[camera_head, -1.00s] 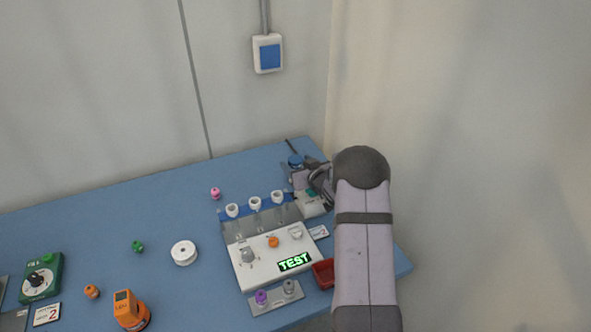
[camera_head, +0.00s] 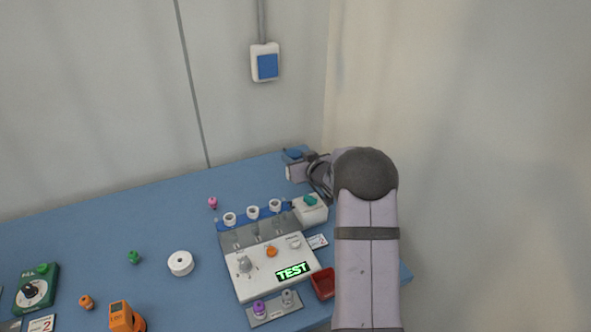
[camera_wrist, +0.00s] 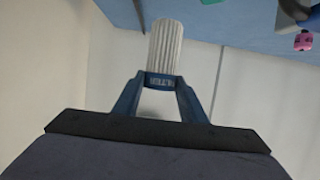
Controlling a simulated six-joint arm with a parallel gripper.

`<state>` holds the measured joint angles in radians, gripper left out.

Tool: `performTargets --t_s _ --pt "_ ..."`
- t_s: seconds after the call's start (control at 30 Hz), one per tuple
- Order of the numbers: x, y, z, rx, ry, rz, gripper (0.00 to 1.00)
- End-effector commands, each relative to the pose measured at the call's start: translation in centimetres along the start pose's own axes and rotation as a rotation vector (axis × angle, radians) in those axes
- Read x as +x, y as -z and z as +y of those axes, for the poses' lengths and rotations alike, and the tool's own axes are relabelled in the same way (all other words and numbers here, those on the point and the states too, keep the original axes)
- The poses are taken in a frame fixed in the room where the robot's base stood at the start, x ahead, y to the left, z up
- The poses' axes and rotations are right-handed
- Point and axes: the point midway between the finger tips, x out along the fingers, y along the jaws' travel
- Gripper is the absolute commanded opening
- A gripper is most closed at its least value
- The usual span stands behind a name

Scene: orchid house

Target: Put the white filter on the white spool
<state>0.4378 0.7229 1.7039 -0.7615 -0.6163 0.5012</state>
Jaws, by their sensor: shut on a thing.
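The white filter (camera_wrist: 166,42) is a pleated white cylinder with a dark, lettered band at its lower end. My gripper (camera_wrist: 160,82) is shut on that banded end with its blue fingers, and the filter points away from it in the wrist view. In the head view my gripper (camera_head: 294,155) is at the table's back right corner, and I cannot make out the filter there. The white spool (camera_head: 181,263) is a round white reel with a dark centre hole, lying flat on the blue table left of the test device. My gripper is well apart from it.
The test device (camera_head: 270,262) with several white cups stands between gripper and spool. A white box with a teal top (camera_head: 311,212) and a red tray (camera_head: 323,284) are at right. Small pink (camera_head: 213,203) and green (camera_head: 134,257) pieces lie near the spool.

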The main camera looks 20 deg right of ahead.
Motion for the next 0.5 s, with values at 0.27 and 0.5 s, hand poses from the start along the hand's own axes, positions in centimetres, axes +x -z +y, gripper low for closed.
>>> performTargets --t_s 0.27,0.5 --pt "-1.2 3.5 0.0 0.0 0.0 0.002 0.14" --pt "-1.5 4.0 0.0 0.001 0.0 0.0 0.14"
